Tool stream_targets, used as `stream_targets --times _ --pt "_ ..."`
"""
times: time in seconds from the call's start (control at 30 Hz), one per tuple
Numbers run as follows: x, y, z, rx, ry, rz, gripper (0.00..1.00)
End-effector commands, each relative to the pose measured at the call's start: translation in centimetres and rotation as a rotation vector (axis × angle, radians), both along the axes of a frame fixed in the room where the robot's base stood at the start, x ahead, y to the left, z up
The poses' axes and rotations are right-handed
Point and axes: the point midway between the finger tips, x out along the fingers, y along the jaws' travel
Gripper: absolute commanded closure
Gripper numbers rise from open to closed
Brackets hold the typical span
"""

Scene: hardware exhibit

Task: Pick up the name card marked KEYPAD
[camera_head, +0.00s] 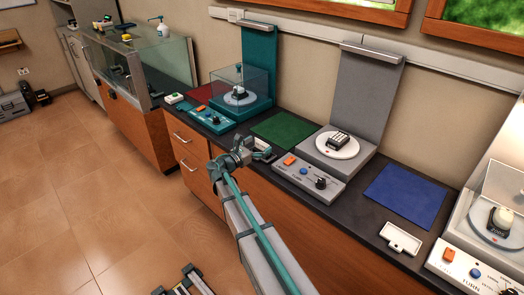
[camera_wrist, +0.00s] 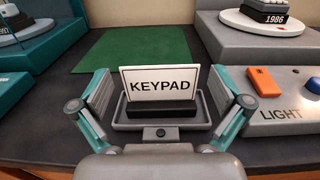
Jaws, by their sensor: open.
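The KEYPAD name card (camera_wrist: 158,84) is white with black letters and stands upright in a dark slotted block in a grey holder tray (camera_wrist: 125,119), seen in the wrist view. My gripper (camera_wrist: 160,104) is open, with one finger on each side of the card and holder. Gaps show between the fingers and the card, at least near its top edge. In the head view my gripper (camera_head: 245,152) is over the counter's front edge, and the tray (camera_head: 262,149) is partly hidden by it. I cannot read the card there.
A green mat (camera_head: 283,129) lies behind the card. To the right is a grey exhibit stand (camera_head: 352,157) with a turntable and a LIGHT control box (camera_head: 309,176). A teal exhibit (camera_head: 240,104) with a clear cover stands left. A blue mat (camera_head: 405,194) and a white tray (camera_head: 401,238) lie further right.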

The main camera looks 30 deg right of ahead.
Motion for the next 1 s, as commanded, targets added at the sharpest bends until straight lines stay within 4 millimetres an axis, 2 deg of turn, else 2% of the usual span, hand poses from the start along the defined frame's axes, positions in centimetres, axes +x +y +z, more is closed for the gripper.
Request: stream_targets --times 0.13,0.37,0.6,0.67,1.0 --pt "0.63 -1.45 0.05 0.000 -0.001 -0.001 0.00" --pt "0.63 -1.54 0.00 0.000 -0.001 0.000 0.00" --pt "0.62 -1.53 0.01 0.000 -0.001 0.000 0.40" --pt "0.62 -1.53 0.02 0.000 -0.001 0.000 0.48" --pt "0.62 -1.53 0.28 -0.001 -0.001 0.000 0.48"
